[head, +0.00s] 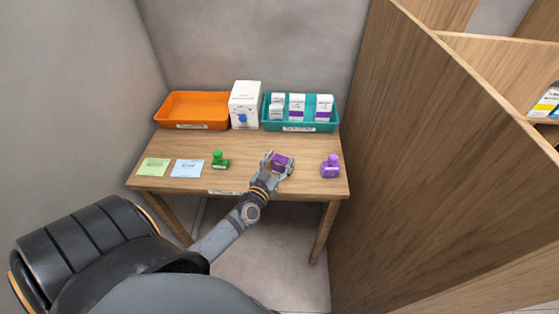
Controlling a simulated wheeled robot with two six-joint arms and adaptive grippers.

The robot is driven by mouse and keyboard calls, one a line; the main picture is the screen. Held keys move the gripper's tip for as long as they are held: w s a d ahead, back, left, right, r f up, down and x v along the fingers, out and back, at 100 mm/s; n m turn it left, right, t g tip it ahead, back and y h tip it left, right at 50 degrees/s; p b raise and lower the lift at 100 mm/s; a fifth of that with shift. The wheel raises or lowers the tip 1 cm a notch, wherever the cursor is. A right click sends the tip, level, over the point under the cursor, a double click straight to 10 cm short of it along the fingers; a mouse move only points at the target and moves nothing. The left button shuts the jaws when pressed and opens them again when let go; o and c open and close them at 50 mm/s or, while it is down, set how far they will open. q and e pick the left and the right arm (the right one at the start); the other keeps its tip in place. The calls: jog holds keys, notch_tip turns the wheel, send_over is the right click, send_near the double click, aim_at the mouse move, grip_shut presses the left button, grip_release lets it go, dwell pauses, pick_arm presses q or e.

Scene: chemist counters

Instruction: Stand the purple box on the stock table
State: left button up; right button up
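A small purple box (280,162) is at the right of the middle of the wooden table (220,146). My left gripper (279,165) reaches in from the front, with one finger on each side of the box. Whether the fingers press on the box is too small to tell. I cannot tell whether the box rests on the tabletop or is held just above it. My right gripper is not in view.
An orange tray (192,94), a white dispenser box (245,90) and a teal tray (331,126) of small cartons line the back. Green (153,167) and blue (187,168) cards, a green stamp (219,161) and a purple stamp (330,167) lie forward. A wooden partition (420,150) stands right.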

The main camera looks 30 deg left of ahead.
pick_arm(q)
jog(key=shift+r, duration=0.25)
jog(key=s+d, duration=0.2)
jog(key=s, duration=1)
